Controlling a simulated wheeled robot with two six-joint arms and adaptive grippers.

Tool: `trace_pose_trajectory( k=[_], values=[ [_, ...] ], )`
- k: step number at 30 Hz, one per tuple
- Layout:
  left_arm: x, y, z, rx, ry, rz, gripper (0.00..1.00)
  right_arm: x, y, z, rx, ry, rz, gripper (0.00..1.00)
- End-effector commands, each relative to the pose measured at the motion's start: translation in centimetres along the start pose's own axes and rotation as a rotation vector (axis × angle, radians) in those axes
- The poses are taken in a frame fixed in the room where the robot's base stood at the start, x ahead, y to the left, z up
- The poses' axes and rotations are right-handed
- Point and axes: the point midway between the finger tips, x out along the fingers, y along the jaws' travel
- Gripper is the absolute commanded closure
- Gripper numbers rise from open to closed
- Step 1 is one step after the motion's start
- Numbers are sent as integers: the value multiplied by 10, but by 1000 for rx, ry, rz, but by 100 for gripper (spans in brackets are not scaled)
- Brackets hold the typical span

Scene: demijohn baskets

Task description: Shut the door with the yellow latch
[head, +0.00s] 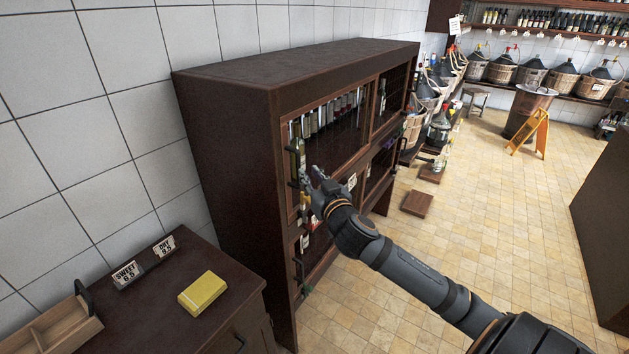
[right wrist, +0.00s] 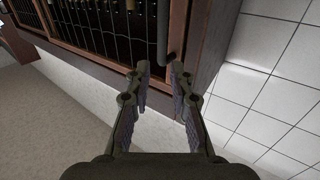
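A dark wooden cabinet (head: 225,140) with several framed, grilled doors stands against the tiled wall. Its upper near door (head: 330,130) has a dark vertical handle and bottles behind it. A small yellowish patch (head: 305,202) shows beside my fingers; I cannot tell whether it is the yellow latch. My right gripper (head: 311,180) is at the near edge of this door, partly hiding it. In the right wrist view its two fingers (right wrist: 157,78) are apart with nothing between them, near the lower end of a dark handle bar (right wrist: 163,30). My left gripper is not in view.
A dark counter (head: 130,320) at the lower left holds a yellow block (head: 203,293), price signs (head: 145,262) and a wooden tray (head: 60,325). Demijohn baskets (head: 533,73) stand at the back by an orange folding sign (head: 531,132).

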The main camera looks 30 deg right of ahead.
Motion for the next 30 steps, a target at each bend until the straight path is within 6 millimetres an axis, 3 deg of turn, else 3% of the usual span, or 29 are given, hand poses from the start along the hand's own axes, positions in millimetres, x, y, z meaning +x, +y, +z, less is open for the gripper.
trace_pose_trajectory(
  k=[1, 9, 26, 28, 30],
  values=[
    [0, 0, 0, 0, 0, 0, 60, -10, -2, 1, -9, -2, -7, 78],
    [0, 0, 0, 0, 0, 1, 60, -28, -1, 0, -1, 0, -2, 78],
    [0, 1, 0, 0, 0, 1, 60, -29, -1, 0, 3, 1, -1, 78],
    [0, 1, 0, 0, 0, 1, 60, -27, 3, 6, -1, -10, 7, 78],
    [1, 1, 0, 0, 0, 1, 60, -19, 16, 26, -18, -46, 32, 78]
  ],
)
